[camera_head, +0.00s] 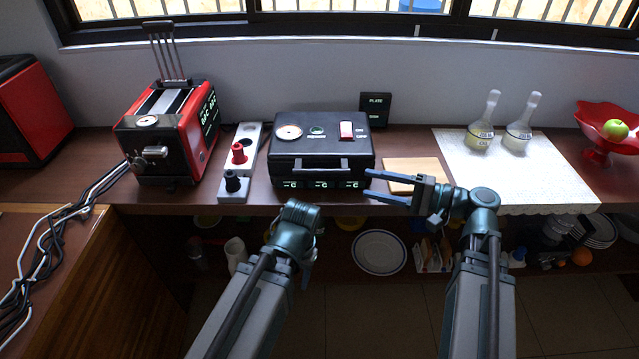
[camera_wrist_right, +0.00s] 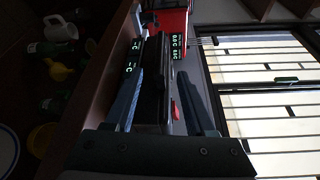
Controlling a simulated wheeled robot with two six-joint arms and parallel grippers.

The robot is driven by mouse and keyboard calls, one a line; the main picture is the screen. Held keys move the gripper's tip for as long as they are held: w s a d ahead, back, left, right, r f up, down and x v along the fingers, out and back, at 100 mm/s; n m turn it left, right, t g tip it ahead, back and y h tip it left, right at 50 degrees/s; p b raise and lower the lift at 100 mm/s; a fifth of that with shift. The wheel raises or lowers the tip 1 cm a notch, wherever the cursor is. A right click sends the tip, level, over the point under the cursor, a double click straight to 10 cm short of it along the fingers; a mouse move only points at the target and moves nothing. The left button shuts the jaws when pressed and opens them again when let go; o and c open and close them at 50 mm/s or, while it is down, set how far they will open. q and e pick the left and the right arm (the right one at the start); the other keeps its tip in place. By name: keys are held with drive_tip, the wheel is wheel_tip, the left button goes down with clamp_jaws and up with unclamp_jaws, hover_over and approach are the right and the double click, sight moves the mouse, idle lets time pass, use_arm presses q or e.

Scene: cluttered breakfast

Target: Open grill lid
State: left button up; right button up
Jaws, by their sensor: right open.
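The black grill (camera_head: 320,152) stands on the counter with its lid (camera_head: 345,148) down. A bar handle (camera_head: 318,163) runs along its front, above green-lit displays. My right gripper (camera_head: 369,183) is open and empty at the grill's front right corner, pointing left. In the right wrist view, the open fingers (camera_wrist_right: 162,98) have the grill's dark body (camera_wrist_right: 152,82) between them in the picture; I cannot tell whether they touch it. My left arm's end (camera_head: 301,222) is low in front of the counter, below the grill; its jaws cannot be made out.
A red-and-black toaster (camera_head: 168,135) and a strip with red and black knobs (camera_head: 239,155) stand left of the grill. A wooden board (camera_head: 415,167) lies right of it. Two glass flasks (camera_head: 481,132) stand on a white cloth (camera_head: 540,178). A shelf below holds dishes.

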sight(328, 175)
drive_tip(key=b+x, duration=0.1)
drive_tip(key=x, duration=1.3)
drive_tip(key=shift+d, duration=0.1)
clamp_jaws()
idle(1.2)
